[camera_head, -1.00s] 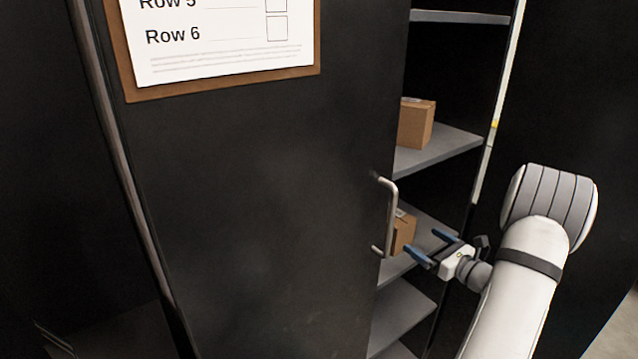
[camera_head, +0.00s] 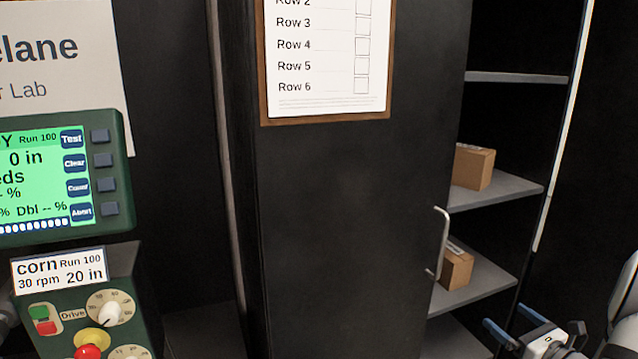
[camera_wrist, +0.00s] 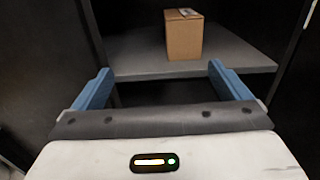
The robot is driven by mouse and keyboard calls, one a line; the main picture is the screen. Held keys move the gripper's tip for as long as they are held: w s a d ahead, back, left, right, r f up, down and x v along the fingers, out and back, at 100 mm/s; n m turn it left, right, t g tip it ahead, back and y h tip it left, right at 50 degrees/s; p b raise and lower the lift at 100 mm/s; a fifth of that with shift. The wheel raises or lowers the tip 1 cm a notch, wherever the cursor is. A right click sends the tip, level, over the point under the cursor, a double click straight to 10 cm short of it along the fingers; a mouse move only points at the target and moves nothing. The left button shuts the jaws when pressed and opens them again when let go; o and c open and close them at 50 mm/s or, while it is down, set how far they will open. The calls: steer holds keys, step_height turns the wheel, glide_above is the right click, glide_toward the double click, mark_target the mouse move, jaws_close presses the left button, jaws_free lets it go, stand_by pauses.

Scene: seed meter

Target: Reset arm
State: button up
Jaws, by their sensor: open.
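My gripper (camera_head: 506,322) is at the lower right of the head view, with its blue fingers spread and nothing between them. In the wrist view both blue fingers (camera_wrist: 158,84) are wide apart, below and in front of a shelf that holds a cardboard box (camera_wrist: 184,38). The gap between the fingers is empty. Most of my arm is cut off at the right edge of the head view.
A dark cabinet door (camera_head: 350,220) with a metal handle (camera_head: 441,243) stands left of my gripper. Open shelves hold an upper box (camera_head: 473,166) and a lower box (camera_head: 457,265). A green monitor (camera_head: 60,175) and a control panel (camera_head: 90,315) are at the left.

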steer(key=s+a+r+n+g+y, duration=0.1)
steer(key=s+a+r+n+g, duration=0.15)
steer(key=a+n+g, duration=0.55)
steer(key=s+a+r+n+g+y, duration=0.1)
steer(key=s+a+n, duration=0.2)
steer(key=a, duration=0.8)
steer(key=s+a+r+n+g+y, duration=0.1)
steer(key=s+a+r+n+g, duration=0.15)
steer(key=a+n+g, duration=0.55)
steer(key=s+a+r+n+t+h, duration=0.1)
steer(key=s+a+n+h, duration=0.3)
steer(key=s, duration=0.3)
steer(key=s+a+n+h, duration=0.1)
steer(key=s+n+h, duration=0.3)
steer(key=s+n, duration=0.3)
step_height(320, 180, up, 8)
steer(key=s+d+n+t+h+p, duration=0.1)
steer(key=n+p, duration=0.1)
steer(key=p, duration=0.4)
steer(key=shift+f+t, duration=0.25)
steer(key=shift+t, duration=0.05)
